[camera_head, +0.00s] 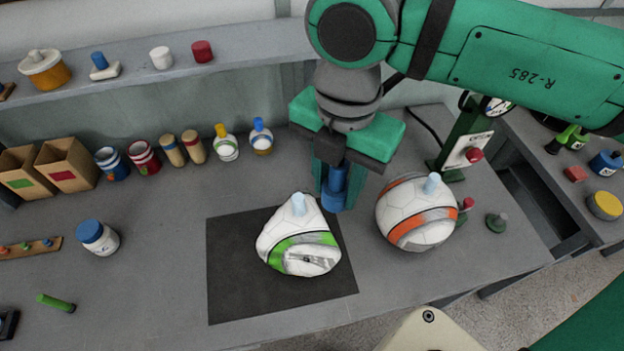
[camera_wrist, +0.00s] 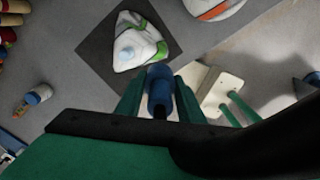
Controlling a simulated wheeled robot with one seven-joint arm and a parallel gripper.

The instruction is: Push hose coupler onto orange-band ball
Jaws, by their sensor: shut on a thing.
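The orange-band ball (camera_head: 408,226), white and round, rests on the grey bench to the right of the dark mat (camera_head: 232,292). A pale blue stem (camera_head: 431,183) stands on its top, tilted slightly. The ball's edge also shows at the top of the wrist view (camera_wrist: 215,9). My gripper (camera_head: 335,182) is shut on the blue hose coupler (camera_head: 335,199), which points down between its green fingers. The coupler also shows in the wrist view (camera_wrist: 159,88). It is left of the orange-band ball's stem and apart from it. The coupler's lower opening is hidden.
A sagging green-band ball (camera_head: 290,246) with a pale stem lies on the mat, close left of my gripper. A gauge stand (camera_head: 466,150) with a red knob stands behind the orange-band ball.

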